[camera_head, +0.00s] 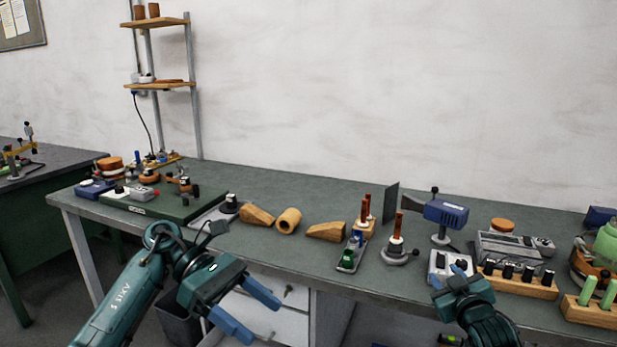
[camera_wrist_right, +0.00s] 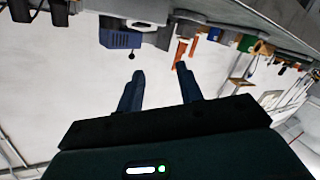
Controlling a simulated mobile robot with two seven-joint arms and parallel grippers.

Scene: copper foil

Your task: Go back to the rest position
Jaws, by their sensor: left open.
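My left gripper (camera_head: 258,311) is in front of the bench's near edge in the head view. Its two blue fingers are spread wide apart, with nothing between them. My right gripper (camera_head: 447,277) is at the near edge of the bench in the head view, close to a grey box with knobs (camera_head: 450,264). In the right wrist view, the right gripper (camera_wrist_right: 161,77) has its two fingers apart with nothing held between them.
The grey-green bench (camera_head: 285,180) carries wooden wedges (camera_head: 326,231), a wooden cylinder (camera_head: 289,220), a blue device on a stand (camera_head: 445,212), a rack of black-topped pieces (camera_head: 518,281) and a green-handled rack (camera_head: 592,308). A shelf stand (camera_head: 191,80) stands at the back left.

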